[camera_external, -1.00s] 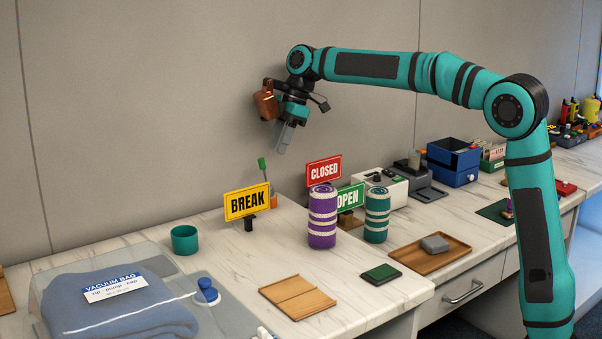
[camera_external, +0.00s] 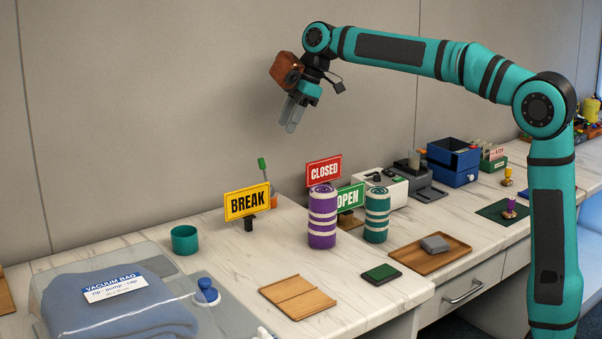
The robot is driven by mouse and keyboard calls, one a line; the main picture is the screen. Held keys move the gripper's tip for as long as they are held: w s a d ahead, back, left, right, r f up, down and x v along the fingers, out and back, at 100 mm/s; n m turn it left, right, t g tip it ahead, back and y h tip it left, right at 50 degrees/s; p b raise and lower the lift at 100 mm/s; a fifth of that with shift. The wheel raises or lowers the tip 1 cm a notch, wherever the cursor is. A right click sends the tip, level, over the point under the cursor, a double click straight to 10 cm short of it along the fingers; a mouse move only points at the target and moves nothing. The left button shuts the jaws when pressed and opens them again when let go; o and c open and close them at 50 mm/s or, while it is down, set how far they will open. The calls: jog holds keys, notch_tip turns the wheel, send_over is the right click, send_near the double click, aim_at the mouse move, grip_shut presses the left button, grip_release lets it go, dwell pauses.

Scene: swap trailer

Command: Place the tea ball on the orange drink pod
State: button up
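My gripper (camera_external: 291,125) is in the air in front of the back wall, above and behind the yellow BREAK sign, pointing down. Its grey fingers overlap in this view, so I cannot tell whether they are open; nothing shows between them. I cannot make out the tea ball. A small orange-yellow object (camera_external: 507,177) stands on the right part of the counter close to my arm; it may be the orange drink pod, but it is too small to be sure. A small purple object with a yellowish part (camera_external: 510,210) stands on a dark green mat (camera_external: 490,211).
Purple (camera_external: 322,218) and teal (camera_external: 376,215) rolls stand mid-counter beside the BREAK (camera_external: 247,202), CLOSED (camera_external: 324,170) and OPEN (camera_external: 349,197) signs. A wooden tray (camera_external: 418,262) holds a grey block.

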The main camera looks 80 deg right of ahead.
jog(key=s+a+r+m+t+h, duration=0.2)
jog(key=s+a+r+t, duration=0.1)
jog(key=s+a, duration=0.5)
jog(key=s+a+r+m+t+h, duration=0.1)
jog(key=s+a+r+m+t, duration=0.15)
jog(key=s+a, duration=0.6)
jog(key=s+a+f+m+t, duration=0.1)
jog(key=s+a+t, duration=0.2)
jog(key=s+a, duration=0.3)
jog(key=s+a+f+m+t+y, duration=0.1)
jog(key=s+a+t, duration=0.3)
jog(key=s+a, duration=0.3)
jog(key=s, duration=0.5)
jog(key=shift+a+f, duration=0.2)
jog(key=shift+a, duration=0.05)
jog(key=shift+s+t, duration=0.1)
jog(key=shift+t, duration=0.15)
